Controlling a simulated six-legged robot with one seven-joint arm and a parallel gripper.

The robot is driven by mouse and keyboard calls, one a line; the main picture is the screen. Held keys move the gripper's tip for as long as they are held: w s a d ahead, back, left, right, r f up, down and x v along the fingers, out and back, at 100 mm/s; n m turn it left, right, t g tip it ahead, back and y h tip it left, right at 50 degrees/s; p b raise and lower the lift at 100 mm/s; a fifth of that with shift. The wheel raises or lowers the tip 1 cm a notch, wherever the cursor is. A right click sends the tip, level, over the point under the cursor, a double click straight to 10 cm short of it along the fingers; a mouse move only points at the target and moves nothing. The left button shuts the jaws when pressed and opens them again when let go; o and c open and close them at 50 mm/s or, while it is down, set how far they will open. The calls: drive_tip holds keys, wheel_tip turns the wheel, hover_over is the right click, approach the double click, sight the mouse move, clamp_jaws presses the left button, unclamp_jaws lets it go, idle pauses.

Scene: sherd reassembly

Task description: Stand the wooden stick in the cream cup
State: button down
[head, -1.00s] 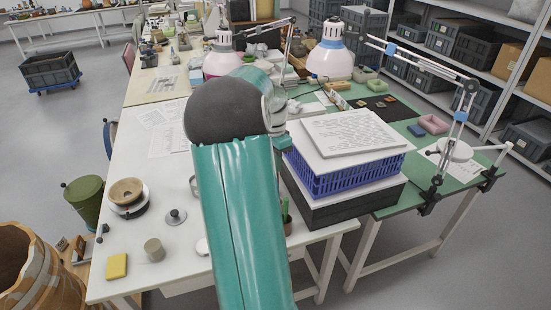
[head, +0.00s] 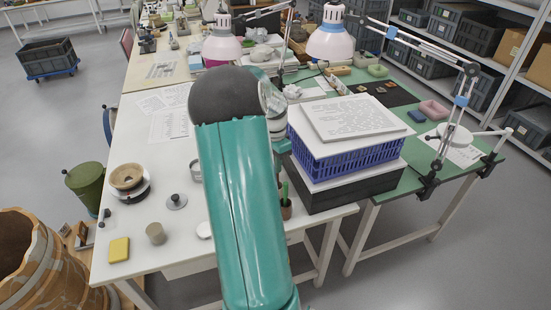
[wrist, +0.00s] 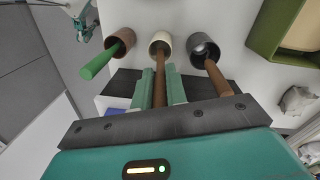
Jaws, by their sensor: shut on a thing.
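My gripper (wrist: 160,82) shows in the wrist view, its teal fingers shut on a brown wooden stick (wrist: 159,88). The stick's far end lines up with the mouth of the cream cup (wrist: 153,43); I cannot tell whether it is inside the cup or above it. The cup is just past the fingertips, in the middle of a row of three.
A brown pot (wrist: 124,37) with a green stick (wrist: 100,62) stands left of the cream cup. A dark cup (wrist: 203,45) with another brown stick (wrist: 217,78) stands close on its right. A green tray (wrist: 262,38) lies farther right.

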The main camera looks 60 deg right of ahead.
drive_tip(key=shift+f, duration=2.05)
drive_tip(key=c, duration=1.3)
unclamp_jaws()
drive_tip(key=shift+c, duration=0.2)
drive_tip(key=shift+r, duration=0.1)
drive_tip(key=r, duration=0.9)
drive_tip(key=w+r, duration=0.1)
drive_tip(key=r, duration=0.3)
drive_tip(key=shift+d+r, duration=0.3)
drive_tip(key=shift+d, duration=0.1)
